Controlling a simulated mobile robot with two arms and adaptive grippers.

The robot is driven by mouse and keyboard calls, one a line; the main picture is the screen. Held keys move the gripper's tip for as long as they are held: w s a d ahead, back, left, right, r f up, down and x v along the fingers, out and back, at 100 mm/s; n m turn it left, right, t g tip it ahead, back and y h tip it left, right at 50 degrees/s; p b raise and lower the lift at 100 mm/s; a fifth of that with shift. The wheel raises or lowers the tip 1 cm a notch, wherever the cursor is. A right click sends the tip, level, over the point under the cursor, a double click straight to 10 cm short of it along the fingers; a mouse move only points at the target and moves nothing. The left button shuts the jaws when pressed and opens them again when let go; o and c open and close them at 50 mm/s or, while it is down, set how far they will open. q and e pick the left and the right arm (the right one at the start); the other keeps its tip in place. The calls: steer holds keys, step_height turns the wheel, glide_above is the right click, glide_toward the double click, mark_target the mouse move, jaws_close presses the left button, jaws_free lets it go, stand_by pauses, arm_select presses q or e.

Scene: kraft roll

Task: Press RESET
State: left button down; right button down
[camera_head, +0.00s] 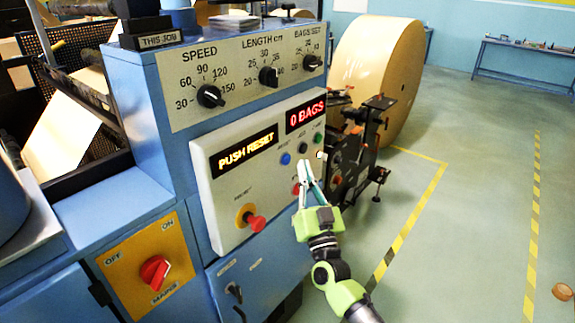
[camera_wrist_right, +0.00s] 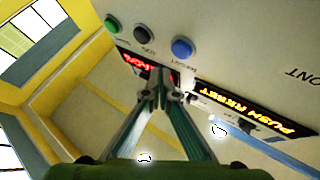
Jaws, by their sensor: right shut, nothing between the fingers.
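The grey control panel (camera_head: 222,183) has a lit display reading PUSH RESET (camera_head: 247,153). A blue button (camera_head: 285,159), its small label apparently RESET, sits below the 0 BAGS display. It also shows in the right wrist view (camera_wrist_right: 182,47), up and slightly right of my fingertips. My right gripper (camera_head: 305,166) is shut and empty, its fingers pointing up in front of the panel. In the head view its tips are right of and slightly below the blue button. The right wrist view also shows the gripper (camera_wrist_right: 160,78); tips and button look apart. My left gripper is out of view.
Black (camera_head: 302,147) and green (camera_head: 318,138) buttons sit beside the blue one. A red mushroom knob (camera_head: 256,223) sticks out at the panel's lower left. A red mains switch (camera_head: 155,271) is further left.

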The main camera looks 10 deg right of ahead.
mark_target(286, 160)
steer(key=shift+w+a, duration=0.65)
steer(key=shift+w, duration=0.15)
stand_by(0.9)
steer(key=shift+w+a+b, duration=0.25)
steer(key=shift+w+b, duration=0.1)
steer(key=shift+w+a, duration=0.3)
stand_by(0.7)
steer(key=shift+s+d+r, duration=0.1)
stand_by(0.3)
steer(key=shift+s+d, duration=0.4)
steer(key=shift+s, duration=0.15)
